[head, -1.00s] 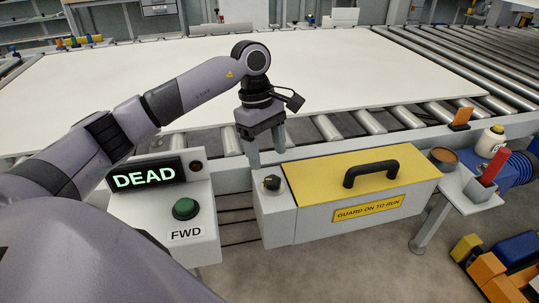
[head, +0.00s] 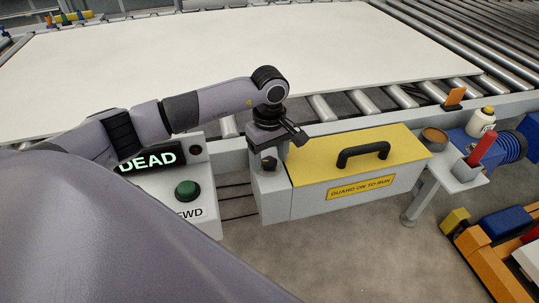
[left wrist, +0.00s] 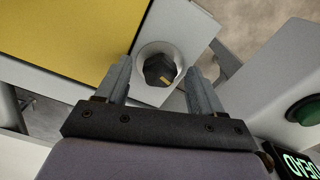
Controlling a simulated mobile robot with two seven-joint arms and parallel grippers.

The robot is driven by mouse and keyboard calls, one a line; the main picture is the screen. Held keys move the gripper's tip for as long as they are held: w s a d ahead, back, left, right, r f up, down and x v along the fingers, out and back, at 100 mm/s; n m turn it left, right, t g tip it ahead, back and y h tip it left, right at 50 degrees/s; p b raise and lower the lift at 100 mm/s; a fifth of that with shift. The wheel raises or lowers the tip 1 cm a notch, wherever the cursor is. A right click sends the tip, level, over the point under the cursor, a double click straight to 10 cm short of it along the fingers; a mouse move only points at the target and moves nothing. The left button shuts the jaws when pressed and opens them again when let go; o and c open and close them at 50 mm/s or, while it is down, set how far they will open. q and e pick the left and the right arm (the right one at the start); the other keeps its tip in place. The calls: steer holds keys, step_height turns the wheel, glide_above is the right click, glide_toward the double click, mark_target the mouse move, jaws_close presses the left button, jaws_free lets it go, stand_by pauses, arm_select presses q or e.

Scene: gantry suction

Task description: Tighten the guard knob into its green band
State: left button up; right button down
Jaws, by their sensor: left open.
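The guard knob (head: 269,164) is small and black, on the grey block at the left end of the yellow-topped guard (head: 350,190). In the left wrist view the knob (left wrist: 159,69) sits inside a pale round collar (left wrist: 145,53), with a yellow pointer mark toward its lower right. I cannot make out any green band. My left gripper (head: 268,158) points down over the knob in the head view. In the left wrist view its open fingers (left wrist: 160,78) stand on either side of the knob, with a gap on both sides. My right gripper is not in view.
A control box with a "DEAD" display (head: 148,159) and green FWD button (head: 188,190) stands left of the guard. The guard's black handle (head: 363,153) rises to the right. A large white sheet (head: 230,62) lies on the rollers behind. A small shelf (head: 462,180) holds several items at right.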

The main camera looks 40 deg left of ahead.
arm_select(q)
steer(key=shift+c, duration=0.3)
steer(key=c, duration=1)
steer(key=shift+f+m+b, duration=0.2)
steer(key=shift+m+b, duration=0.6)
steer(key=shift+b, duration=0.2)
steer(key=shift+m+b, duration=0.45)
steer(key=shift+m, duration=0.15)
steer(key=shift+r+m+b, duration=0.1)
steer(key=shift+m+b, duration=0.4)
steer(key=shift+m, duration=0.3)
steer(key=shift+r+m, duration=0.1)
steer(key=shift+m, duration=0.3)
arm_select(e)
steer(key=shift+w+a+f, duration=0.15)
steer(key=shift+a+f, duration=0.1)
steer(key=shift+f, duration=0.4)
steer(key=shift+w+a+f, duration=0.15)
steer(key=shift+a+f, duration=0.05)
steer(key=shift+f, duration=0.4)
arm_select(q)
steer(key=o, duration=1.1)
steer(key=shift+c, duration=0.2)
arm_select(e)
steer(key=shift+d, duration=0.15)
